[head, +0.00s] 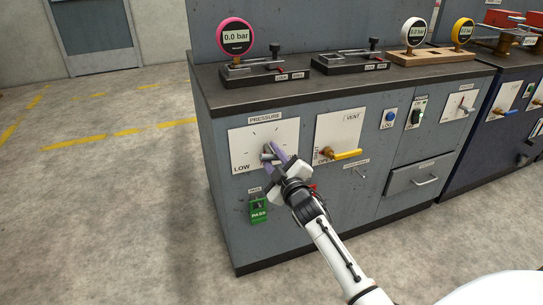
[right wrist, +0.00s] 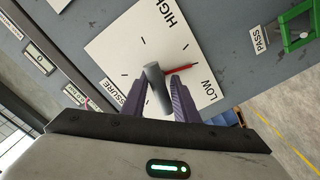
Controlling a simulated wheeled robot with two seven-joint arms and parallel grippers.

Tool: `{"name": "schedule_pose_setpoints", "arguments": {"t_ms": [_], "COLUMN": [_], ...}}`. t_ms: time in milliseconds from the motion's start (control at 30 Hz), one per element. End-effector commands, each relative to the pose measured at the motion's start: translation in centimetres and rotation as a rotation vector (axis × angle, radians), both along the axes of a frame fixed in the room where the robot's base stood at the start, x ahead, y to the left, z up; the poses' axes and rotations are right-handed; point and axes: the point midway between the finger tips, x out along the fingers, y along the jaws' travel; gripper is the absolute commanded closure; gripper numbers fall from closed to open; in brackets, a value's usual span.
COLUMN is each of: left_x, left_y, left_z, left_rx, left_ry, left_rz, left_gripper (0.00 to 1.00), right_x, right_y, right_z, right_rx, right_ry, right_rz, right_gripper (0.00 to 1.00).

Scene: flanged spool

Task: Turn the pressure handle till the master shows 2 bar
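The pressure handle (right wrist: 157,88) is a grey bar with a red pointer on a white PRESSURE plate (head: 241,155) on the bench front. In the right wrist view the pointer lies on the LOW side. My right gripper (head: 275,157) has its purple fingers on both sides of the handle, apart, with small gaps seeming to show beside it. A pink gauge (head: 235,37) reads 0.0 bar. A white gauge (head: 413,32) also seems to read 0.0 bar; a yellow gauge (head: 461,32) is too small to read surely. No label shows which is the master. My left gripper is out of view.
Right of the plate is a VENT plate (head: 341,134) with a yellow lever (head: 347,155). A green PASS item (head: 258,210) hangs below left. Black clamp fixtures (head: 265,72) stand on the bench top. The floor at left is clear.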

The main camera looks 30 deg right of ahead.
Motion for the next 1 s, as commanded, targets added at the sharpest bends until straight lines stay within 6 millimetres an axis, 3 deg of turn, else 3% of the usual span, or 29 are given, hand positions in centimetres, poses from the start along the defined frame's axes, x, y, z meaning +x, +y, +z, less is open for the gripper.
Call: {"name": "schedule_pose_setpoints", "arguments": {"t_ms": [33, 133, 167, 567, 1000], "left_x": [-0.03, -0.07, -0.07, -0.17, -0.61], "left_y": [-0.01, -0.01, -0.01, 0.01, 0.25], "left_z": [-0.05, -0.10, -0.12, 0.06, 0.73], "left_rx": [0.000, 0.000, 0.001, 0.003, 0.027], "left_ry": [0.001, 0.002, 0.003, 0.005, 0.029], "left_rz": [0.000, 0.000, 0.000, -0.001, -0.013], "left_gripper": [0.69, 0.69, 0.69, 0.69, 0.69], "right_x": [-0.01, -0.02, -0.03, -0.07, -0.11], "right_y": [0.00, -0.02, -0.01, -0.09, -0.11], "right_z": [-0.01, -0.02, -0.02, -0.01, 0.07], "right_rx": [0.000, 0.000, 0.000, 0.039, 0.349], "right_ry": [0.000, 0.000, 0.001, -0.007, -0.079], "right_rz": [0.000, 0.000, -0.001, -0.002, -0.004], "right_gripper": [0.82, 0.99, 1.00, 1.00, 1.00]}}
